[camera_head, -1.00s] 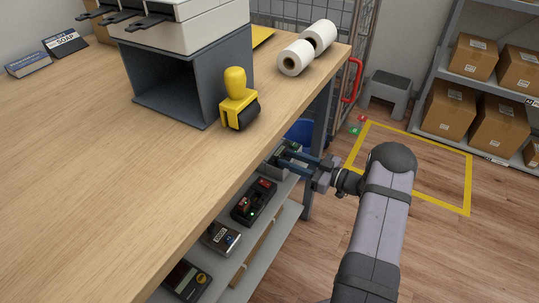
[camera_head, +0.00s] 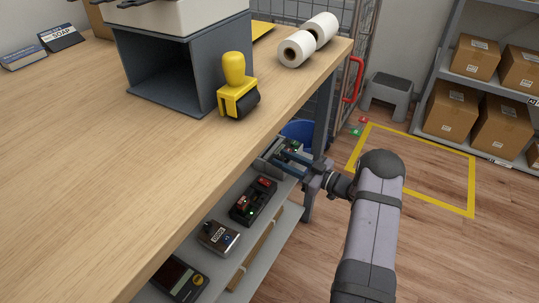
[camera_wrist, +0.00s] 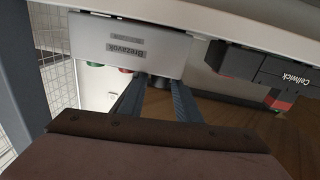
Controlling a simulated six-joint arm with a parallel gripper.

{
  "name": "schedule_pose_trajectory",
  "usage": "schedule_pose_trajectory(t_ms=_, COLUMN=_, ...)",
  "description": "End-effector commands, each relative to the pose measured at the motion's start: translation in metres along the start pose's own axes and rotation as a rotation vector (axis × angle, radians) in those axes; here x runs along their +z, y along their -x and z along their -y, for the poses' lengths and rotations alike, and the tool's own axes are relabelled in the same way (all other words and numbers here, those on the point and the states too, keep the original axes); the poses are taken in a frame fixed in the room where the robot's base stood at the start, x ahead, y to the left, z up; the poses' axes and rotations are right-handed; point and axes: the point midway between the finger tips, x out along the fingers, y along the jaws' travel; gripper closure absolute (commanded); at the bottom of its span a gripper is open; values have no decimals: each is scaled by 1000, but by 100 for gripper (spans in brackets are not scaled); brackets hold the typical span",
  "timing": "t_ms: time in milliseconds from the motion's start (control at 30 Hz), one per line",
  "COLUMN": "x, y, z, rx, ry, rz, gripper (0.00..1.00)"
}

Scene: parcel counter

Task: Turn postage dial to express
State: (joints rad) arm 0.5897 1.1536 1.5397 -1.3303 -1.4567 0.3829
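No dial markings are readable. In the head view my gripper (camera_head: 277,157) reaches in under the counter's right edge, at the far end of the shelf. It partly hides the device there (camera_head: 293,147).
The wooden counter (camera_head: 110,150) overhangs the grey shelf (camera_head: 285,228). Beside my gripper is a black unit with red switches (camera_head: 253,202); nearer are a small meter (camera_head: 218,237) and a dark scale-like device (camera_head: 178,279).

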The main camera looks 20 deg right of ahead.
Motion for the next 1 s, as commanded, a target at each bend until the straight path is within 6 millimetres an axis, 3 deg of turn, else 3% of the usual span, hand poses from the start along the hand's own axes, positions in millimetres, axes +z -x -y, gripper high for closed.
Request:
schedule_pose_trajectory(t_ms=100, x=2, y=-21, z=1, rx=-4, ry=2, rz=0, gripper=70)
schedule_pose_trajectory(t_ms=333, x=1, y=-50, z=1, rx=-3, ry=2, rz=0, gripper=70)
schedule_pose_trajectory(t_ms=833, x=0, y=-61, z=0, rx=0, ry=0, rz=0, gripper=70)
schedule_pose_trajectory(t_ms=967, x=0, y=-61, z=0, rx=0, ry=0, rz=0, gripper=98)
schedule_pose_trajectory(t_ms=1000, x=0, y=-61, z=0, rx=0, ry=0, rz=0, gripper=100)
